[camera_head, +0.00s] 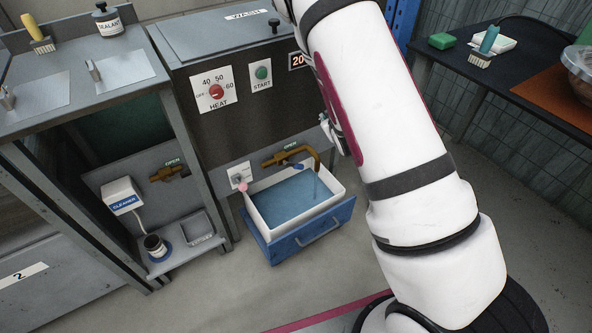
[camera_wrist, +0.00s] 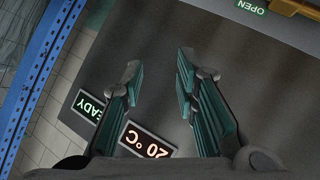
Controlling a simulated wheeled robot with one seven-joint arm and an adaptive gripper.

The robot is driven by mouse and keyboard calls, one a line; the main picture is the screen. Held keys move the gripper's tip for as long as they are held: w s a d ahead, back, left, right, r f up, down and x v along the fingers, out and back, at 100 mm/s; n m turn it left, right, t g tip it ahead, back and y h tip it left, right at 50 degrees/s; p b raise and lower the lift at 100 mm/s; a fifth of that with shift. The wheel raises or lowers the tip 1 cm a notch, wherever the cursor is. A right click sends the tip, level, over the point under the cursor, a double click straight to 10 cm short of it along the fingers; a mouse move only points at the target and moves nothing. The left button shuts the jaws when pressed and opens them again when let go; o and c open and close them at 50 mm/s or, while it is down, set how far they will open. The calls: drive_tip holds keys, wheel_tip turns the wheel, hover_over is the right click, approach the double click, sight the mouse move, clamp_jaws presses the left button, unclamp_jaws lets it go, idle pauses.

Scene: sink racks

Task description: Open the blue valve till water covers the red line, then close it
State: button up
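The brass tap (camera_head: 318,157) under a green OPEN label has a small blue valve handle (camera_head: 298,166). A thin pale-blue stream seems to fall from its spout into the white basin (camera_head: 338,197). Blue water (camera_head: 290,203) covers the basin's bottom; I cannot make out a red line. My gripper (camera_wrist: 160,75) is open and empty in the wrist view, in front of the dark machine panel. The tap's brass pipe (camera_wrist: 292,8) shows only at that view's top right edge. In the head view my arm hides most of the gripper.
The basin sits in a blue drawer (camera_head: 318,235) with a handle. A second brass tap (camera_head: 168,174), a CLEANER box (camera_head: 122,195) and a dark jar (camera_head: 155,246) are at left. The panel has a red HEAT knob (camera_head: 216,91) and green START button (camera_head: 262,73). A dark table (camera_head: 480,85) stands at right.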

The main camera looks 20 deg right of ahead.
wheel_tip(320, 180, down, 14)
drive_tip(key=n+t+y+b, duration=0.2)
drive_tip(key=n+b, duration=0.3)
drive_tip(key=n+y+b, duration=0.4)
drive_tip(key=n+y, duration=0.1)
approach(300, 168)
drive_tip(key=shift+t, duration=0.3)
drive_tip(key=b+x, duration=0.5)
drive_tip(key=x, duration=0.6)
drive_tip(key=shift+a+f+b, duration=0.15)
drive_tip(key=shift+b, duration=0.15)
drive_tip(key=shift+c, duration=0.6)
clamp_jaws()
